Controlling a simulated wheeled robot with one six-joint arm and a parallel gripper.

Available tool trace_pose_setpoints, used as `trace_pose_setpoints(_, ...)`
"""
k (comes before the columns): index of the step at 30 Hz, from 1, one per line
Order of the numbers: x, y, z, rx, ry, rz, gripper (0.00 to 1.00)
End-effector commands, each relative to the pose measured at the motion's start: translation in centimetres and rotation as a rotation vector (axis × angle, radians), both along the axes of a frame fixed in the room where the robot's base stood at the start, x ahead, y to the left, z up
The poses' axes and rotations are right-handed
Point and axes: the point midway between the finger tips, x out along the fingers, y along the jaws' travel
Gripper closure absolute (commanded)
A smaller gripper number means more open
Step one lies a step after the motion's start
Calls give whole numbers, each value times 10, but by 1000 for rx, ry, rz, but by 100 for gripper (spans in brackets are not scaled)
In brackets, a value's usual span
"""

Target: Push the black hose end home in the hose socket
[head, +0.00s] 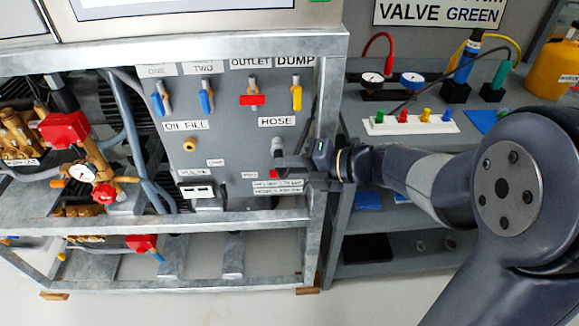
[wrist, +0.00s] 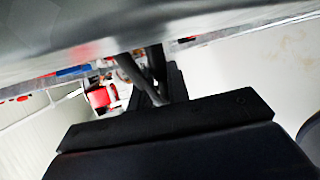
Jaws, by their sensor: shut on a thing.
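The HOSE label (head: 277,122) is on the grey pump panel.
A galvanised frame post (head: 328,110) stands close to my wrist. Above are the yellow dump valve (head: 297,93) and red outlet valve (head: 252,98). A grey shelf (head: 350,140) with gauges and coloured plugs is right of the frame. Open floor lies in front.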

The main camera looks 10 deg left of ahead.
Motion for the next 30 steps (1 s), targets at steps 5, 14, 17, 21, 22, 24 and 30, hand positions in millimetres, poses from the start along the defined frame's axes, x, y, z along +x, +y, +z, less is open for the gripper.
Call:
trace_pose_setpoints(5, 3, 1, 0, 0, 1, 0, 100)
trace_pose_setpoints(14, 7, 2, 0, 0, 1, 0, 100)
trace_pose_setpoints(17, 9, 2, 0, 0, 1, 0, 100)
trace_pose_setpoints(21, 11, 3, 0, 0, 0, 0, 100)
trace_pose_setpoints(22, 11, 3, 0, 0, 0, 0, 100)
trace_pose_setpoints(24, 12, 3, 0, 0, 0, 0, 100)
trace_pose_setpoints(30, 14, 4, 0, 0, 1, 0, 81)
